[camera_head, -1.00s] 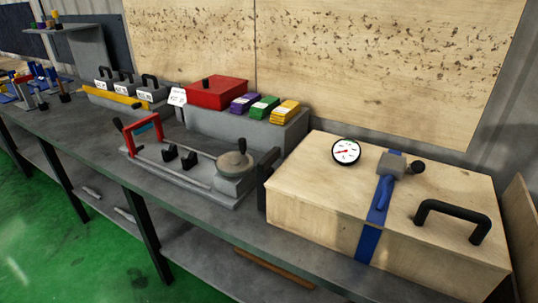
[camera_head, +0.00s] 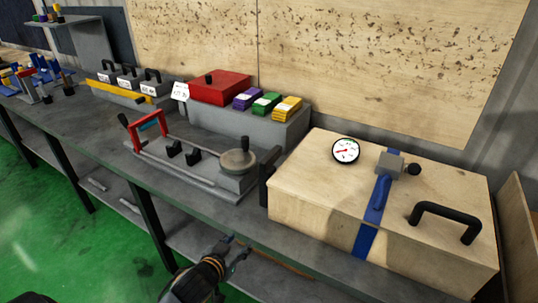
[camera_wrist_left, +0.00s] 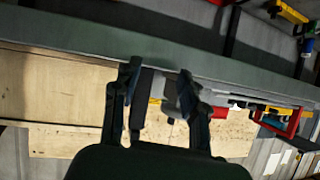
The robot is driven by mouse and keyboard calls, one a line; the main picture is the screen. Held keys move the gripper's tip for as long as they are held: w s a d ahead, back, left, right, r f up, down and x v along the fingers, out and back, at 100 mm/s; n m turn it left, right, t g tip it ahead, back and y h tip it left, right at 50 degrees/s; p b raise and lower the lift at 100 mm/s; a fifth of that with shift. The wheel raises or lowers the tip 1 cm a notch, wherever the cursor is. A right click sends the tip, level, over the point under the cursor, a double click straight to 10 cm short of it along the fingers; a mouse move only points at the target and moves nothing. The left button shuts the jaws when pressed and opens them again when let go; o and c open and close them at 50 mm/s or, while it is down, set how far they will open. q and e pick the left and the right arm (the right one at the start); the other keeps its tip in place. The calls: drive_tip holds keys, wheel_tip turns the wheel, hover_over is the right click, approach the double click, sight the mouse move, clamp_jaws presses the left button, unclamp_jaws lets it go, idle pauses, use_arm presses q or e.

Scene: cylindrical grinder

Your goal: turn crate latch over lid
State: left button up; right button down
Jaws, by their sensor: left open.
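The wooden crate (camera_head: 330,205) stands at the right of the bench, its flat lid (camera_head: 320,165) on top. A black latch (camera_head: 266,180) sits upright at the crate's left end, beside the lid and not across it. My left gripper (camera_head: 237,247) is open and empty at the bench's front edge, below and in front of the latch, apart from it. In the left wrist view its two fingers (camera_wrist_left: 158,78) are spread, with the crate (camera_wrist_left: 60,90) to the left. A dark bar between the fingers may be the latch; I cannot tell. My right gripper is out of view.
On the lid are a dial gauge (camera_head: 345,150), a blue strap (camera_head: 366,240) and a black handle (camera_head: 447,218). A grey fixture with a round knob (camera_head: 237,162) stands close left of the latch. A red box (camera_head: 220,87) and colored blocks are behind.

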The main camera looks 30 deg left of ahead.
sight(269, 156)
use_arm(q)
drive_tip(key=w+r+m+t+h, duration=0.1)
drive_tip(key=w+r+t, duration=0.2)
drive_tip(key=r, duration=0.5)
drive_tip(key=w+r+t+h, duration=0.1)
drive_tip(key=w+r+t, duration=0.2)
drive_tip(key=r, duration=0.5)
drive_tip(key=w+p, duration=0.2)
drive_tip(key=w, duration=1.1)
drive_tip(key=shift+w+d+r, duration=0.1)
clamp_jaws()
